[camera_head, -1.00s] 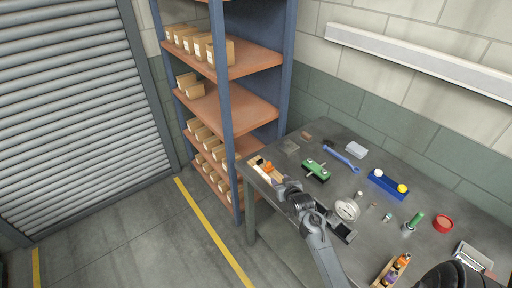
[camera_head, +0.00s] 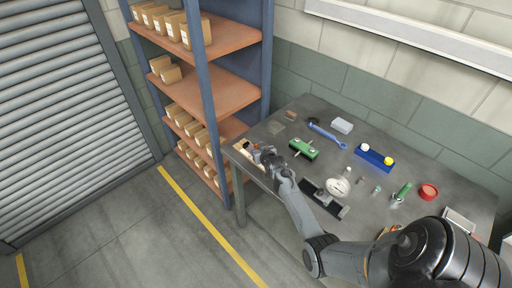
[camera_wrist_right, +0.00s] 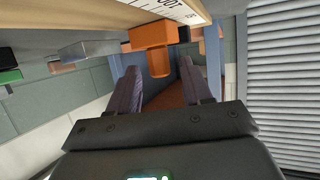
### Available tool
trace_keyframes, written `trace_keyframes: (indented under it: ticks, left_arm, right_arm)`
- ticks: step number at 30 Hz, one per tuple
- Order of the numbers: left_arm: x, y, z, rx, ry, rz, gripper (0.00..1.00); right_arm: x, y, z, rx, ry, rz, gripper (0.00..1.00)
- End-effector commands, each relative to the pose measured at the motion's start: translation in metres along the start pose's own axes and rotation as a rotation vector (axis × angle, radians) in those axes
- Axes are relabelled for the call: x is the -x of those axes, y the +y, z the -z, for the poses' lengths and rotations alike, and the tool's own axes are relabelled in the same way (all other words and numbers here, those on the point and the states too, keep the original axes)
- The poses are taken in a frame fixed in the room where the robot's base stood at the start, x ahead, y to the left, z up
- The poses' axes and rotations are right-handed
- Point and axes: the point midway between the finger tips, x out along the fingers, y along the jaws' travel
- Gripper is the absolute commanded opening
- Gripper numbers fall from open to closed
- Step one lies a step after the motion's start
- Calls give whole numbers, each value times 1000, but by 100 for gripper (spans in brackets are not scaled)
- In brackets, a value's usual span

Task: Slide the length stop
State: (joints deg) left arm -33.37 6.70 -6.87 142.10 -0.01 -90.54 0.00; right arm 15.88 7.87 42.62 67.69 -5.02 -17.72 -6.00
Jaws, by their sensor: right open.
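In the right wrist view the stop is near the board's end. In the head view the board (camera_head: 243,153) lies at the table's left corner, mostly hidden by my right gripper (camera_head: 262,154). My right gripper's two dark fingers (camera_wrist_right: 165,82) are open, on either side of the line to the knob. I cannot tell whether they touch it. My left gripper is not in view.
The grey table (camera_head: 300,112) also holds a green fixture (camera_head: 304,148), a blue wrench (camera_head: 326,134), a dial gauge (camera_head: 338,187), a blue block with balls (camera_head: 372,156) and a red dish (camera_head: 428,192). Shelving (camera_head: 218,92) with boxes stands beyond the table's left end.

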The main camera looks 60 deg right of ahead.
Motion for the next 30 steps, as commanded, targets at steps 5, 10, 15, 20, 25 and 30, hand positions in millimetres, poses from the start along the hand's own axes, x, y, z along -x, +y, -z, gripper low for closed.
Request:
trace_keyframes:
  ticks: [5, 10, 15, 20, 25, 30]
  left_arm:
    - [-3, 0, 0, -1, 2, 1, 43]
    - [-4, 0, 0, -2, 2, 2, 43]
    - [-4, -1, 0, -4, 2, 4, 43]
    - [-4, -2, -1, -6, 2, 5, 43]
    - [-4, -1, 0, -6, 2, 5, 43]
    - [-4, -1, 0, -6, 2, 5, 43]
  right_arm:
    - [-14, 0, 0, -1, 0, 0, 49]
    - [-20, 0, 0, -1, 0, 0, 49]
    - [-20, 0, 0, -1, 0, 0, 49]
    - [-20, 0, 0, 0, 0, 0, 43]
    - [-20, 0, 0, 0, 0, 0, 17]
    - [-20, 0, 0, 0, 0, 0, 0]
